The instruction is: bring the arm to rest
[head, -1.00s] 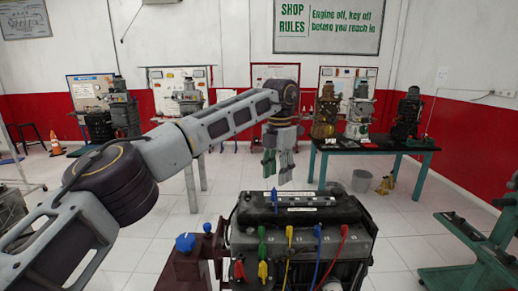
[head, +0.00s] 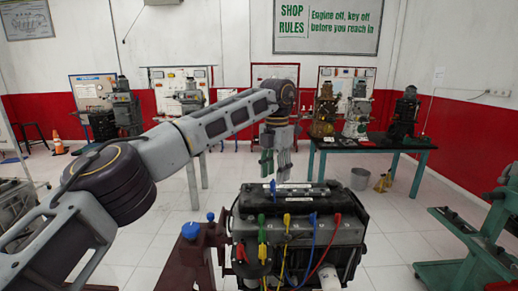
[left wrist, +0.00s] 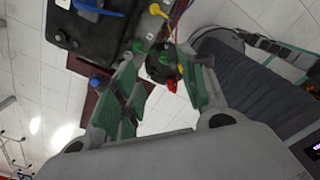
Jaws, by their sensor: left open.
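My left gripper (head: 275,170) hangs pointing down, in the head view just above and beyond the back of the engine (head: 292,238). Its green-padded fingers are apart, with nothing seen held between them. In the left wrist view the open fingers (left wrist: 160,68) frame a dark round part that belongs to the scene beyond; I cannot tell its distance. The dark engine top (left wrist: 92,35) shows there at upper left. My left arm reaches in from the left, bent at the elbow. My right gripper is not in view.
The engine carries coloured leads and clips. A dark red stand with a blue knob (head: 190,231) is at its left. A green table (head: 370,145) with engine trainers is behind, a bucket (head: 360,179) beside it. A green stand (head: 470,250) is at right. Open tiled floor lies between.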

